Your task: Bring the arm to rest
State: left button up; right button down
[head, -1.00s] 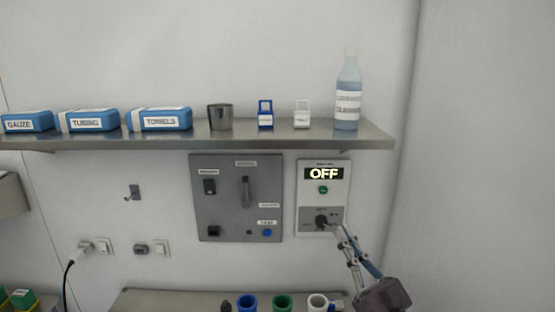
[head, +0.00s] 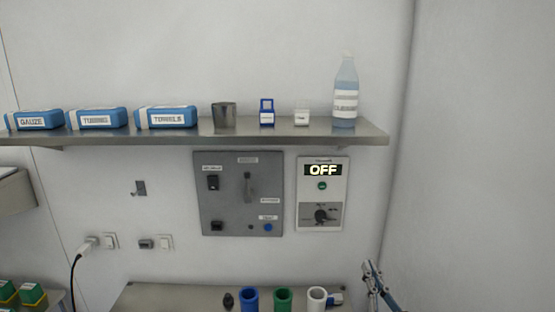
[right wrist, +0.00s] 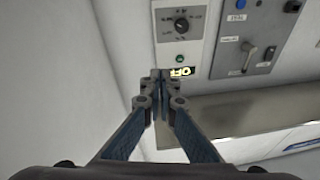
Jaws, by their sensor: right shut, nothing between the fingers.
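My right gripper (head: 372,271) is at the lower right of the head view, below and to the right of the white control panel (head: 335,194), and apart from it. Its fingers are shut with nothing between them; in the right wrist view the fingertips (right wrist: 160,76) meet in front of the wall. The panel has a display reading OFF, a green button and a dark knob (head: 321,215). The knob also shows in the right wrist view (right wrist: 181,24). My left gripper is in neither view.
A metal shelf (head: 270,133) holds blue packs, a metal cup (head: 223,115), small boxes and a bottle (head: 345,92). A grey switch panel (head: 228,190) is on the wall. Below, a lower surface (head: 160,297) bears blue (head: 250,299), green (head: 283,299) and white (head: 317,298) cylinders.

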jog(key=s+d+f+g+h, duration=0.3)
jog(key=s+f+g, duration=0.75)
jog(key=f, duration=0.65)
jog(key=s+a+f+n+g, duration=0.1)
jog(key=s+f+g, duration=0.15)
jog(key=s, duration=0.55)
jog(key=s+a+f+n+g+y, duration=0.1)
jog(key=s+a+f+g, duration=0.15)
jog(key=s, duration=0.55)
jog(key=s+f+g, duration=0.2)
jog(key=s+f, duration=0.1)
jog(key=s, duration=0.5)
notch_tip(320, 180, down, 28)
jog(key=b, duration=0.3)
jog(key=s+d+f+g+b, duration=0.2)
jog(key=s+f, duration=1.6)
jog(key=f, duration=0.2)
jog(key=shift+s+d+n+b, duration=0.15)
jog(key=shift+d+n+b, duration=0.2)
jog(key=shift+n+b, duration=0.05)
